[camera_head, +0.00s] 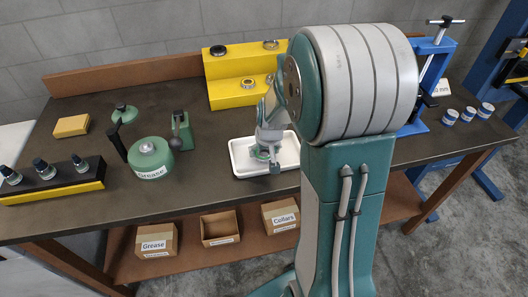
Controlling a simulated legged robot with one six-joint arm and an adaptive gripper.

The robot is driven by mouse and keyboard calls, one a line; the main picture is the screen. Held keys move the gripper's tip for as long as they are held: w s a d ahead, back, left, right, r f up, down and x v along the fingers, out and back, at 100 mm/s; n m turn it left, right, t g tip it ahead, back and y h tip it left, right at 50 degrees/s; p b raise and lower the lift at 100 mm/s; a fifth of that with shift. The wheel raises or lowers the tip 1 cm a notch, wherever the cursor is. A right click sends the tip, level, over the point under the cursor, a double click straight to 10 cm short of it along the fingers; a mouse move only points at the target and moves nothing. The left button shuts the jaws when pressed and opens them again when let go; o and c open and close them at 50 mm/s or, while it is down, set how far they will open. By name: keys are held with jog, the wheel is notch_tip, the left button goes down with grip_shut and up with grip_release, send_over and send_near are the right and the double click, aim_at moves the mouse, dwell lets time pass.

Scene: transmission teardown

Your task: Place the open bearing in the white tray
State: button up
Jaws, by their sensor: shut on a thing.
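The white tray (236,168) lies on the bench in front of the yellow stepped stand. My gripper (266,160) points down over the tray, low above its floor or at it. It is shut on the open bearing, a small ring that is mostly hidden by the fingers. I cannot tell whether the bearing touches the tray floor. My arm covers the right side of the view and part of the bench behind the tray.
The yellow stand (228,66) carries several rings. Left of the tray are a green grease pot (150,158) and a green tool (181,132). A blue press (425,85) and several small white-sided cups (468,114) stand right. Boxes (157,241) sit on the lower shelf.

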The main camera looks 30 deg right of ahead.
jog(key=shift+d+f, duration=0.4)
jog(key=shift+d, duration=0.25)
jog(key=o, duration=1)
jog(key=shift+a, duration=0.45)
jog(key=shift+d+r, duration=0.1)
jog(key=shift+d+r, duration=0.1)
jog(key=shift+r, duration=0.15)
jog(key=v, duration=1.2)
jog(key=s+a+r+n+t, duration=0.1)
jog(key=s+a+r, duration=0.2)
jog(key=s+a, duration=0.3)
jog(key=s+a+r+n+t, duration=0.1)
jog(key=s+a+r, duration=0.3)
jog(key=s, duration=0.5)
jog(key=shift+s+a+r+n, duration=0.35)
jog(key=shift+a+n, duration=0.25)
jog(key=shift+a, duration=0.55)
